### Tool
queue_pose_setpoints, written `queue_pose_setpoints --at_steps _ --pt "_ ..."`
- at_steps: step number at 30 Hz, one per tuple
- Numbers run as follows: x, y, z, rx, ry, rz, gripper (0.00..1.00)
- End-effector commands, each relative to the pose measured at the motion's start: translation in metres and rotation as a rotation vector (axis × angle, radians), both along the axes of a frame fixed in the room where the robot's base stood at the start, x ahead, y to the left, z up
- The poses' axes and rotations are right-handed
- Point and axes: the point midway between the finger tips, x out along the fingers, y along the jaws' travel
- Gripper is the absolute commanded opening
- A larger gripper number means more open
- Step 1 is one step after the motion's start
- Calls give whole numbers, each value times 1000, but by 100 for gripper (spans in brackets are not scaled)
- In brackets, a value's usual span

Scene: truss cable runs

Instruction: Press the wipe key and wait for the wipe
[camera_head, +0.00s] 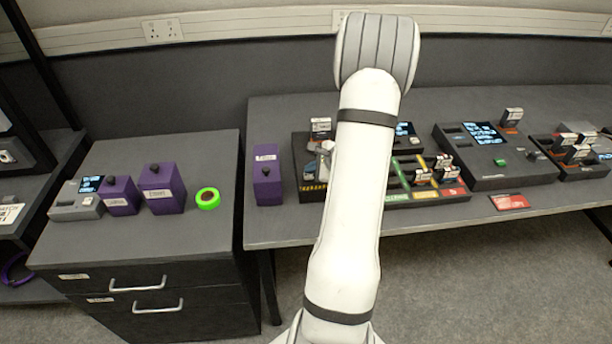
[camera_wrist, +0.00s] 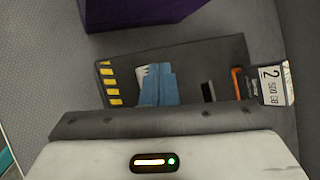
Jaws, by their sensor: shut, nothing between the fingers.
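My gripper (camera_head: 312,167) is shut and empty, low over the left part of a dark station (camera_head: 312,197) with a yellow-and-black striped edge. In the wrist view the blue fingers of my gripper (camera_wrist: 156,82) are together over the striped station (camera_wrist: 200,56). I cannot tell whether they touch its surface. No key marked for wiping can be made out; the fingers cover part of the surface. A drive (camera_wrist: 274,85) labelled 2 and 500 GB stands at the station's right in the wrist view. A lit screen (camera_head: 404,129) shows behind my arm, its text unreadable.
Right of my arm are a rack of drives (camera_head: 428,193) with coloured labels, a screened console (camera_head: 495,165) and a red card (camera_head: 509,202). Left are a purple box (camera_head: 267,184) and a cabinet with a green tape roll (camera_head: 208,198).

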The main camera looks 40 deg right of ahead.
Motion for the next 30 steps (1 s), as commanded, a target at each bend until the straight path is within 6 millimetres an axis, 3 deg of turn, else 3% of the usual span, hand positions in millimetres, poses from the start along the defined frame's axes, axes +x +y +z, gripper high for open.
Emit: queue_pose_setpoints --at_steps 30 --pt "0 0 -10 0 1 1 0"
